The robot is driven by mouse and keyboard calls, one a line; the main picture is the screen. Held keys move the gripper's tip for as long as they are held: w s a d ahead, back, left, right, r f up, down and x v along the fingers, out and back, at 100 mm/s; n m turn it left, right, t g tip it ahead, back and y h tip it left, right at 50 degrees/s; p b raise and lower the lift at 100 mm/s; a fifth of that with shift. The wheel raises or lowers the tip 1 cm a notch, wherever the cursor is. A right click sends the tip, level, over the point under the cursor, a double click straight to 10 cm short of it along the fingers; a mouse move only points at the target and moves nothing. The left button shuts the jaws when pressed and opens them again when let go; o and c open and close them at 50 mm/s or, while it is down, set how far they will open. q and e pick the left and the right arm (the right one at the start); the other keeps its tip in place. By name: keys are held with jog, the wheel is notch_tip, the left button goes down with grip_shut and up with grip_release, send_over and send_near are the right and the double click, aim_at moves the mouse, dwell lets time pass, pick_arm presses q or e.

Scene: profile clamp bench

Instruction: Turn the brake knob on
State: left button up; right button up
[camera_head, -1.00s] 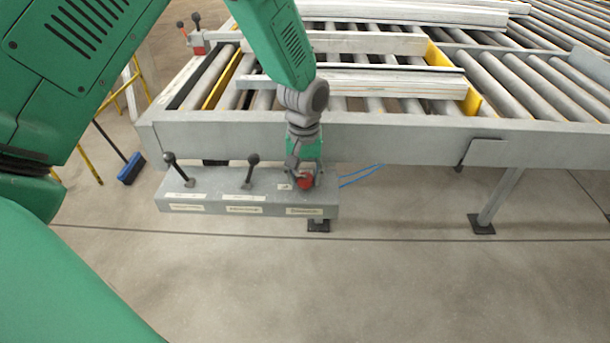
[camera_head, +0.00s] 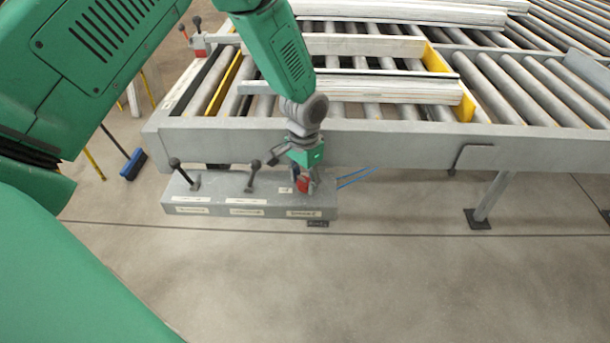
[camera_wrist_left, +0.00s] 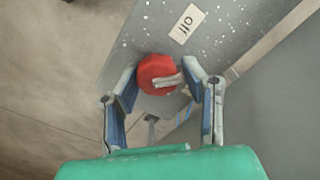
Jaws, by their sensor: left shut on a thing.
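The brake knob (camera_head: 303,184) is a red knob at the right end of the grey control box (camera_head: 245,212) on the near side of the roller table. It also shows in the left wrist view (camera_wrist_left: 154,74), with a pale bar across its face. My left gripper (camera_head: 302,177) is over it and shut on it. In the left wrist view the fingers (camera_wrist_left: 162,82) stand on either side of the knob. A white label reading "off" (camera_wrist_left: 187,23) is on the box beside the knob. My right gripper is not in view.
Two black-knobbed levers (camera_head: 253,174) (camera_head: 193,180) stand on the box left of the knob. The grey frame beam (camera_head: 400,143) of the roller table runs close behind my gripper. Pale profiles (camera_head: 390,88) lie on the rollers. The floor in front is clear.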

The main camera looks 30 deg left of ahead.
aim_at(305, 178)
pick_arm(q)
jog(key=m+p, duration=0.1)
jog(key=m, duration=0.3)
jog(key=shift+w+r+m, duration=0.1)
jog(key=shift+r+m, duration=0.05)
jog(key=shift+m, duration=0.15)
jog(key=shift+m+p, duration=0.8)
jog(key=shift+m, duration=1.5)
jog(key=shift+w, duration=0.1)
jog(key=o, duration=1.2)
jog(key=shift+c, duration=0.2)
notch_tip(305, 178, up, 12)
